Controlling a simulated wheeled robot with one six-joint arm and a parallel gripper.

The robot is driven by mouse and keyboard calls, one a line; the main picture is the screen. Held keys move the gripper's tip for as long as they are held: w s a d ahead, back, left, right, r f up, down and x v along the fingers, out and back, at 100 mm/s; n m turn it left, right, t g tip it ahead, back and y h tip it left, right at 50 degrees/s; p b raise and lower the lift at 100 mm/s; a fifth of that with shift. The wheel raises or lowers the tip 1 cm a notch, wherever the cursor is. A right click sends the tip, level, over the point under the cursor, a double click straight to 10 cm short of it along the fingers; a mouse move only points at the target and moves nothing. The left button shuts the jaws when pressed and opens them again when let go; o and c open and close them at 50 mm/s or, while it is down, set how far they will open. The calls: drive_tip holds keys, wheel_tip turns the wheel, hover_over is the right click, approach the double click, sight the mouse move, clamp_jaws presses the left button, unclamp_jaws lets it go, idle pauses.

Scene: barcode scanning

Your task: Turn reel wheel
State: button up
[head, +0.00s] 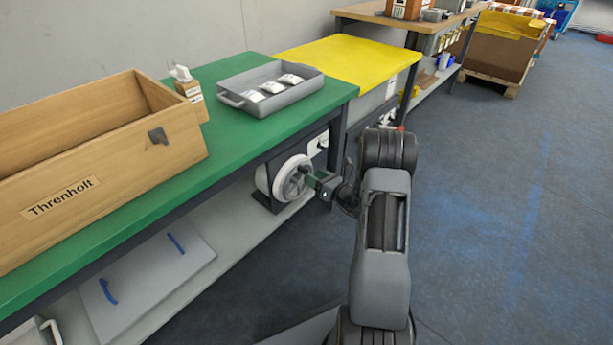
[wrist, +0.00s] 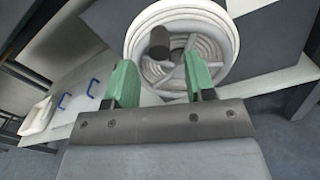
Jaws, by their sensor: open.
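The reel wheel (head: 293,178) is a white round wheel with a hose-like rim, mounted on a dark stand under the green bench. In the wrist view the wheel (wrist: 200,28) fills the upper middle, and a dark knob (wrist: 159,43) sticks out from its face. My gripper (head: 318,180) is at the wheel's right side in the head view. In the wrist view my gripper (wrist: 162,82) is open, its two green fingers in front of the wheel's lower part. The knob appears between the fingers and beyond their tips; I cannot tell if anything touches.
The green bench top (head: 262,131) overhangs the wheel, with a bench leg (head: 338,135) near my gripper. A wooden box (head: 110,170) and grey tray (head: 270,92) stand on top. A lower shelf (head: 225,245) runs beneath. The blue floor at right is clear.

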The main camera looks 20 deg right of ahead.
sight(299, 181)
drive_tip(key=shift+b+x, duration=0.45)
drive_tip(key=shift+x, duration=1.65)
clamp_jaws()
